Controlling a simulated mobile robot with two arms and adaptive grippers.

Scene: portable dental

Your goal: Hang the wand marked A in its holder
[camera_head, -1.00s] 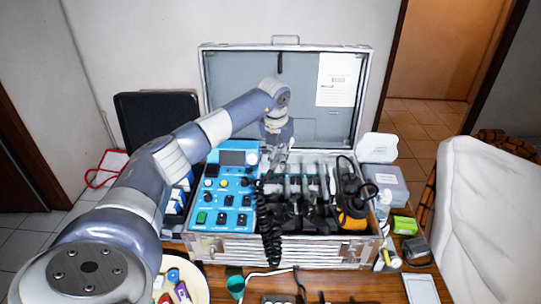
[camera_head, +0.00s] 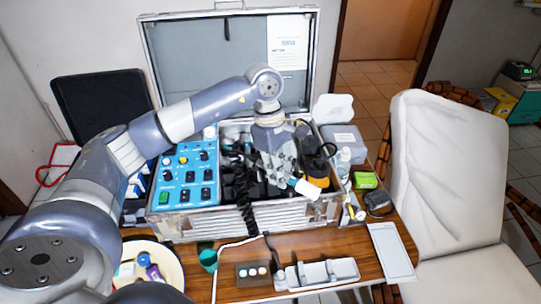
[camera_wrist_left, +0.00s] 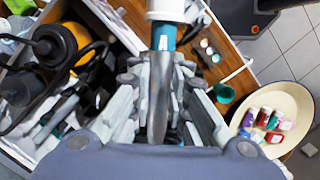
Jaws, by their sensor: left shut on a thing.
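My left gripper (camera_head: 284,172) is shut on a wand (camera_head: 304,188), above the front right part of the open case. The wand has a white end, and in the left wrist view a grey body with a teal band (camera_wrist_left: 164,38) runs between the fingers. No letter A is readable on it. A grey rack-like piece with raised sides (camera_head: 318,273) lies at the table's front; I cannot tell whether it is the holder. Much of the case's inside is hidden behind my arm and gripper. My right gripper is not in view.
The metal case (camera_head: 270,222) holds a blue control panel (camera_head: 187,172) and an orange-black device (camera_head: 317,168). A round dish (camera_head: 170,262) with small items, a teal cup (camera_head: 208,258) and a flat grey tray (camera_head: 391,251) are on the wooden table. A white chair (camera_head: 450,170) stands right.

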